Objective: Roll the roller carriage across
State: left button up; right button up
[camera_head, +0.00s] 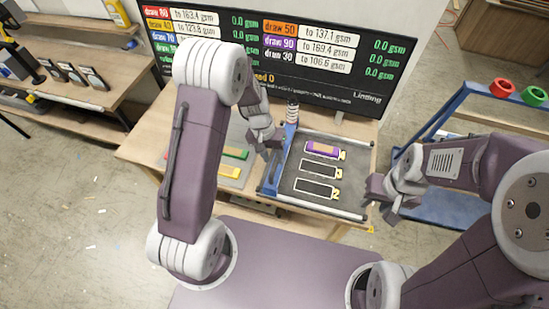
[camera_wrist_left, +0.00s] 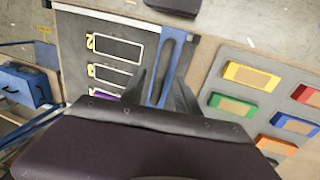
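The blue roller carriage (camera_head: 284,157) stands across the left end of a dark bed (camera_head: 300,205). In the left wrist view its blue bar (camera_wrist_left: 172,60) runs between my fingers. My left gripper (camera_head: 268,146) is at the carriage; in the left wrist view its fingers (camera_wrist_left: 162,88) are apart, one on each side of the bar, and I see no firm grip. The bed has outlined slots; a purple block (camera_head: 322,149) lies in the far one, and the two nearer slots look empty. My right gripper (camera_head: 378,200) is empty, its fingers apart, by the bed's right edge.
A grey tray with green, yellow and other coloured blocks (camera_wrist_left: 252,75) lies left of the carriage. A display board (camera_head: 285,60) stands behind the table. A blue rack (camera_head: 450,100) with red and green rolls is at the right.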

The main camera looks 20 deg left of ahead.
pick_arm(q)
notch_tip(320, 180, down, 2)
jog(key=shift+d+f, duration=0.1)
grip_shut()
dwell(1.5)
